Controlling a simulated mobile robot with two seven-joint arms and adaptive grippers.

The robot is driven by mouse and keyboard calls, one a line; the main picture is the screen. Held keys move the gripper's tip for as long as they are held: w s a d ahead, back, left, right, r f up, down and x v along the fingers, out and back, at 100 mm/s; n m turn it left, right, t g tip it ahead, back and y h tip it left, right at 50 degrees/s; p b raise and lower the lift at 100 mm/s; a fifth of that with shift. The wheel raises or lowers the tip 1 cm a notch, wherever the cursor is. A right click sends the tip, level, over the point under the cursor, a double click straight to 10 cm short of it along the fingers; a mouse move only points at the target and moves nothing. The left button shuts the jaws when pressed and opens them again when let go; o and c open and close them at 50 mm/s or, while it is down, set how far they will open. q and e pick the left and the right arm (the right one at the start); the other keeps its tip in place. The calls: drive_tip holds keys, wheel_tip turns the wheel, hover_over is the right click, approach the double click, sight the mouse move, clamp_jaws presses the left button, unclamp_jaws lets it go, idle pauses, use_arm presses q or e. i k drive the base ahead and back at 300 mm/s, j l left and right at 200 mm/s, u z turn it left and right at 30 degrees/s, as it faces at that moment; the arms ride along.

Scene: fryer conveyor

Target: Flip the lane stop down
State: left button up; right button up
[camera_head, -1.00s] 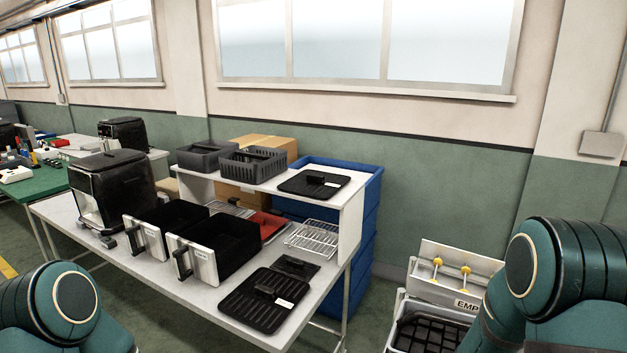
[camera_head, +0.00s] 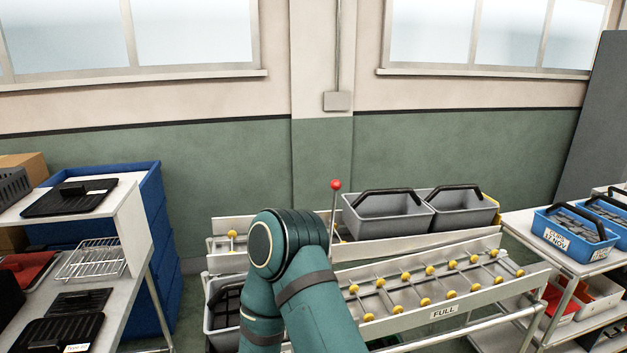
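A lane stop lever with a red ball knob (camera_head: 336,185) stands upright at the conveyor's upper lane, just left of the grey totes. The upper lane (camera_head: 400,243) holds two grey totes (camera_head: 388,214) with black handles. The lower lane (camera_head: 440,285) has yellow rollers and a FULL label, and its visible part is empty. My teal arm rises in front of the left part of the conveyor and hides some of both lanes and the lever's base. Neither gripper shows in the head view.
A bench (camera_head: 95,285) at left carries black plates and a wire rack (camera_head: 92,260), with blue crates (camera_head: 150,240) behind. At right, a shelf cart (camera_head: 530,228) holds blue bins (camera_head: 575,235). A grey bin (camera_head: 222,318) sits under the conveyor's left end.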

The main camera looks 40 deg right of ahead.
sight(336, 185)
drive_tip(key=z, duration=1.6)
